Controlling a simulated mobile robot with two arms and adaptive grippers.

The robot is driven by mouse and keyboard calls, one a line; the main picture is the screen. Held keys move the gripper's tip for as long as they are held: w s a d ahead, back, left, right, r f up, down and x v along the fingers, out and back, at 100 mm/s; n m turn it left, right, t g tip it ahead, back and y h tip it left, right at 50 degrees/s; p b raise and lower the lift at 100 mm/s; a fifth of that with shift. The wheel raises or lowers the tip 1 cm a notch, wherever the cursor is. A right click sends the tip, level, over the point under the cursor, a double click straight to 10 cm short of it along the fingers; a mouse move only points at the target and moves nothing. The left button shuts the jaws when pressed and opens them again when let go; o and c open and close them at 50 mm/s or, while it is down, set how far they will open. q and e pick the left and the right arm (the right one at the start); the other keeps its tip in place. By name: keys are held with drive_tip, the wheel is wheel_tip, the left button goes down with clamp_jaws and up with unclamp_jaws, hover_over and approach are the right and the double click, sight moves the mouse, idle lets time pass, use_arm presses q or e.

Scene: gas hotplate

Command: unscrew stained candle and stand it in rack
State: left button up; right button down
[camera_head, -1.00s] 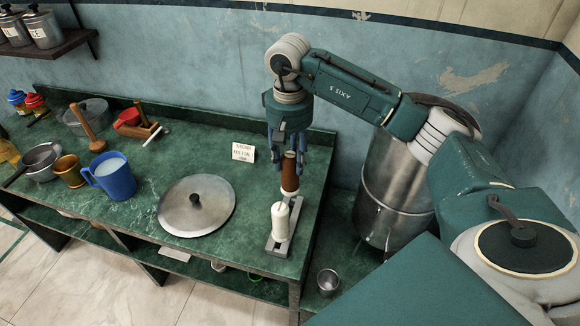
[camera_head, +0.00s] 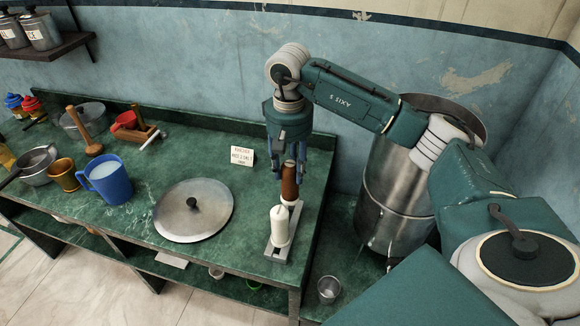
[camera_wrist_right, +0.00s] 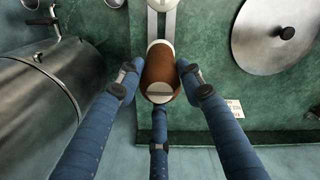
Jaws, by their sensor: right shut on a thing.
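The stained candle (camera_head: 289,182) is brown with a white lower end. It hangs upright in my right gripper (camera_head: 289,168), whose fingers are shut around its upper part. The metal strip rack (camera_head: 276,250) lies on the counter below, with a clean white candle (camera_head: 280,227) standing on it. The stained candle's lower end is over the rack's far end, behind the white candle; I cannot tell whether it touches. In the right wrist view the fingers close around the stained candle (camera_wrist_right: 160,72), with the rack (camera_wrist_right: 161,8) beyond it. My left gripper is not in view.
A steel vessel (camera_head: 398,185) stands to the right, near my right arm. A round metal lid (camera_head: 180,218) lies left of the rack. A small card (camera_head: 242,156) stands behind. A blue mug (camera_head: 110,180) is farther left. A small metal cup (camera_head: 328,288) stands lower right.

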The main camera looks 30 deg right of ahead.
sight(290, 184)
drive_tip(key=shift+f+b, duration=1.45)
drive_tip(key=shift+f, duration=0.55)
drive_tip(key=shift+f+b, duration=0.7)
drive_tip(key=shift+f, duration=0.15)
drive_tip(key=shift+f, duration=0.25)
drive_tip(key=c, duration=1)
unclamp_jaws()
drive_tip(key=shift+c, duration=0.2)
drive_tip(key=shift+r, duration=0.1)
wheel_tip(290, 184, up, 12)
drive_tip(key=shift+f, duration=0.1)
